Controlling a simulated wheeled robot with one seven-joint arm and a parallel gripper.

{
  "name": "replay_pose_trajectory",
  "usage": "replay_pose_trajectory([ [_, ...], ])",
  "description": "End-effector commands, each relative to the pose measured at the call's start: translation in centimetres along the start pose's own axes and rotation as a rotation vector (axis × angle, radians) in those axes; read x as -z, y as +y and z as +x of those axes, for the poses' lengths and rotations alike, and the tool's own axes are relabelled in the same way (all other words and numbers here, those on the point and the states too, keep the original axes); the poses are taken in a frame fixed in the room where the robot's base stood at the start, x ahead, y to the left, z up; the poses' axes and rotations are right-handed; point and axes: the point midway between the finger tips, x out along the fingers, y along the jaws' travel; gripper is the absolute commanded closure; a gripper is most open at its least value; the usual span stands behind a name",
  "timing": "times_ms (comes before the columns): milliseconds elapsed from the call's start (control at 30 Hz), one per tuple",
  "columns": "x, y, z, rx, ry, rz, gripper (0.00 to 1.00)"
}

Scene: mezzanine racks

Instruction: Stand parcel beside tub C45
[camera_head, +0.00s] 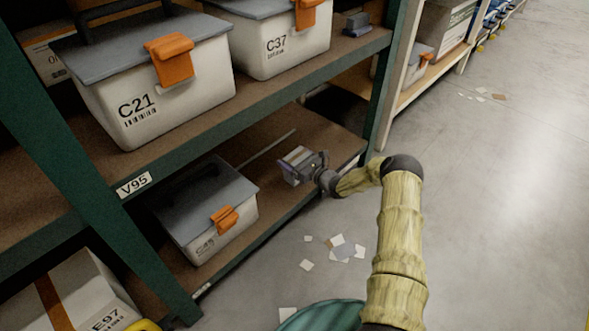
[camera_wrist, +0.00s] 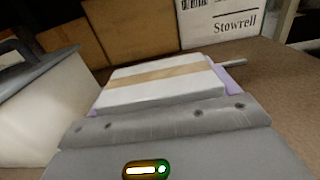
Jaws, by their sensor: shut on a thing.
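Tub C45 (camera_head: 222,243) is a white tub with a grey lid and an orange latch on the lower shelf. Its label is small and blurred. In the wrist view a pale tub (camera_wrist: 28,105) stands at the left edge. My gripper (camera_head: 305,164) reaches over the lower shelf, to the right of tub C45 with a gap between them. It is shut on the parcel (camera_head: 293,163), a small pale box. In the wrist view the parcel (camera_wrist: 160,85) is white with a tan tape band, between lilac pads. I cannot tell whether it touches the shelf.
The upper shelf (camera_head: 259,99) holds tubs C21 (camera_head: 150,100) and C37 (camera_head: 290,50) above. A green upright (camera_head: 386,90) stands right of my gripper. In the wrist view cartons (camera_wrist: 130,35) stand behind the parcel. Paper scraps (camera_head: 340,247) lie on the floor.

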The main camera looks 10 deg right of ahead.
Motion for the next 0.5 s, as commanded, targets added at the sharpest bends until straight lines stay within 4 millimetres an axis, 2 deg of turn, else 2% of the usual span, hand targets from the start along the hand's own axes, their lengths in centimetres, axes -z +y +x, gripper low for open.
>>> replay_pose_trajectory([
  [267, 0.1, 0.0, 0.0, 0.0, -0.002, 0.0, 0.51],
  [500, 3.4, 0.1, 0.1, -0.001, -0.001, 0.001, 0.51],
])
